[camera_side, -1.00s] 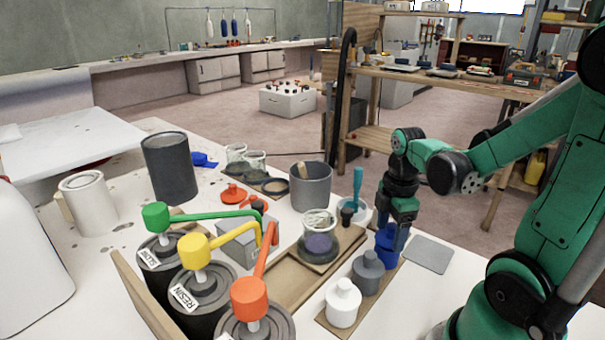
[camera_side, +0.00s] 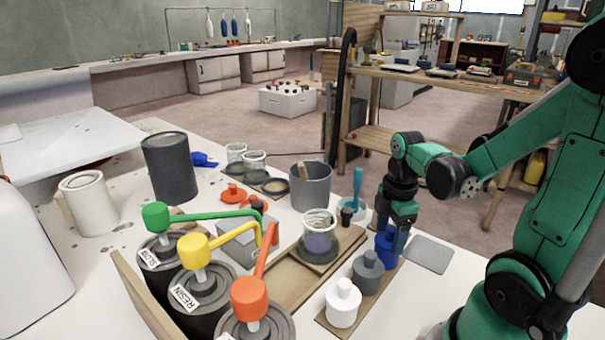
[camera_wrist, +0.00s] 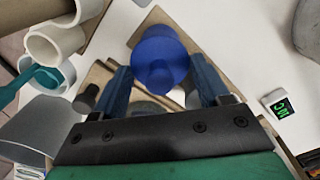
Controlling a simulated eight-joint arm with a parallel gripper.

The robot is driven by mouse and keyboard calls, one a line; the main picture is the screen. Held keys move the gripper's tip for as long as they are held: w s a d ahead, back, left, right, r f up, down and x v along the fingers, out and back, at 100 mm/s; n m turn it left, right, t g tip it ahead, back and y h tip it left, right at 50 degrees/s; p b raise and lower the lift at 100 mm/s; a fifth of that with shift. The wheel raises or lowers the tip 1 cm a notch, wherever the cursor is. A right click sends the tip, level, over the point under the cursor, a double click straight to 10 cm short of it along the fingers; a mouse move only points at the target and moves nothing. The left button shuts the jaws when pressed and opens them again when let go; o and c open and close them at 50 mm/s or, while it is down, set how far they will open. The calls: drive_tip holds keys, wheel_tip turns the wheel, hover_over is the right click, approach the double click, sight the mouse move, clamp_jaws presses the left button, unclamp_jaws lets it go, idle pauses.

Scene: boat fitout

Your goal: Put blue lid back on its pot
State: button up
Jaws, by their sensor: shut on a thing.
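My gripper (camera_side: 394,232) points down over the blue pot (camera_side: 385,254) at the far end of the row of small pots. In the wrist view my gripper (camera_wrist: 160,72) has its two dark blue fingers on either side of the round blue lid (camera_wrist: 160,48), and it is shut on this lid. The lid has a raised knob in its middle. It lines up over the pot, hiding most of it from above. In the side view the fingers hide part of the lid, and I cannot tell whether it is fully seated.
A grey pot (camera_side: 367,272) and a white pot (camera_side: 343,302) stand beside the blue one on a wooden board. A clear cup (camera_side: 319,234) stands to the left. A teal tool (camera_side: 357,188) rises behind. A flat grey plate (camera_side: 428,254) lies to the right.

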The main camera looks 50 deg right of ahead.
sight(391, 228)
drive_tip(key=shift+f, duration=0.15)
idle(0.5)
drive_tip(key=o, duration=1.2)
drive_tip(key=shift+r, duration=2.5)
drive_tip(key=shift+f, duration=2.4)
drive_tip(key=shift+r, duration=0.15)
